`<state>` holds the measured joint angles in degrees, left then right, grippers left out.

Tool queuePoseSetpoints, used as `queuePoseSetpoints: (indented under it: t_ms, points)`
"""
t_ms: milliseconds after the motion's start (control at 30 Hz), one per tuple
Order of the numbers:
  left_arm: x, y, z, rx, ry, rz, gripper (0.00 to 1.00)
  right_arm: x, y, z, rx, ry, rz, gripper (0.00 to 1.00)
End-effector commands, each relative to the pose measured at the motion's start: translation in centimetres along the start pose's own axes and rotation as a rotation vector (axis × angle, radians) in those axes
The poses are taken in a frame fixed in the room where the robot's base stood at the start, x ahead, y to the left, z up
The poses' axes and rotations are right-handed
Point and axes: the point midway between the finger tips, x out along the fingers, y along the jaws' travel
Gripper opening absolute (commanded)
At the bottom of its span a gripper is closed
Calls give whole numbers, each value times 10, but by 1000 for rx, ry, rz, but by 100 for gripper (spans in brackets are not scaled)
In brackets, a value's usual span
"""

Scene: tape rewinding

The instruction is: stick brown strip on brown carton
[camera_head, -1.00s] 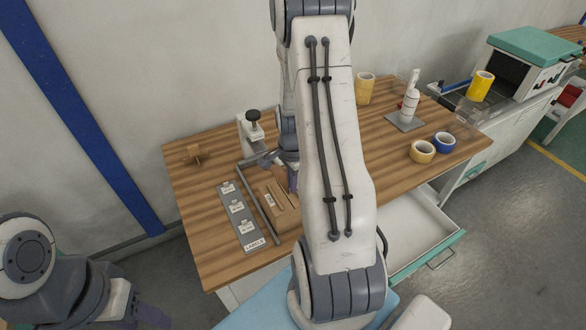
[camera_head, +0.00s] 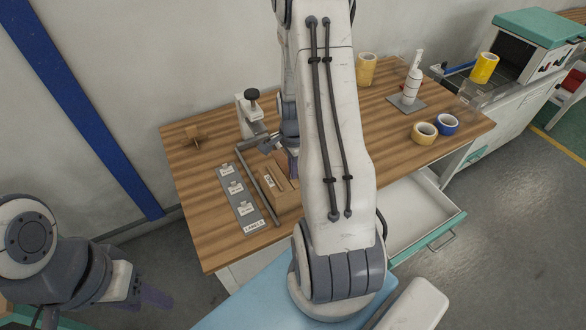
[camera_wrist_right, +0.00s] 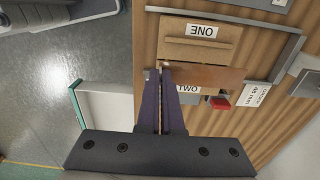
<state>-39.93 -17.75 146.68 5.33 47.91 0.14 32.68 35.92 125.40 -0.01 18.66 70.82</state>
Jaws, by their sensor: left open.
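A brown carton labelled ONE (camera_wrist_right: 178,50) lies on the bench in the right wrist view; its top also shows in the head view (camera_head: 283,198), partly hidden by my right arm. My right gripper (camera_wrist_right: 162,70) is shut, with a thin tan edge between its fingers. A brown strip (camera_wrist_right: 212,77) stretches right from its fingertips, beside the carton and above a label reading TWO (camera_wrist_right: 187,89). Whether the strip touches the surface below is unclear. My left gripper (camera_head: 148,296) is open and empty, off the bench at lower left.
A grey labels board (camera_head: 240,200) and a metal bar lie left of the carton. A clamp-like stand (camera_head: 250,115) is behind it. An open drawer (camera_head: 415,215) juts out in front.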

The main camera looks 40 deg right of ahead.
Motion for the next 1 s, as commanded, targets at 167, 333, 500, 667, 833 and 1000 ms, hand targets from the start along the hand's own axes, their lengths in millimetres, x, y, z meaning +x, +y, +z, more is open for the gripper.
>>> queuePoseSetpoints:
  t_ms: [167,333,500,667,833,1000]
  points:
    - [1,0,0,0,0,0,50,1,0,0,0,0,0,0]
    - [6,0,0,0,0,0,50,7,0,0,1,0,0,0]
    - [14,-1,1,0,0,0,50,18,0,-1,1,0,-1,0]
    - [19,-1,1,0,0,0,50,25,0,-1,1,0,-1,0]
    - [18,-1,1,0,0,0,50,24,0,-1,1,0,-1,0]
    - [18,-1,1,0,0,0,50,25,0,-1,0,0,-1,0]
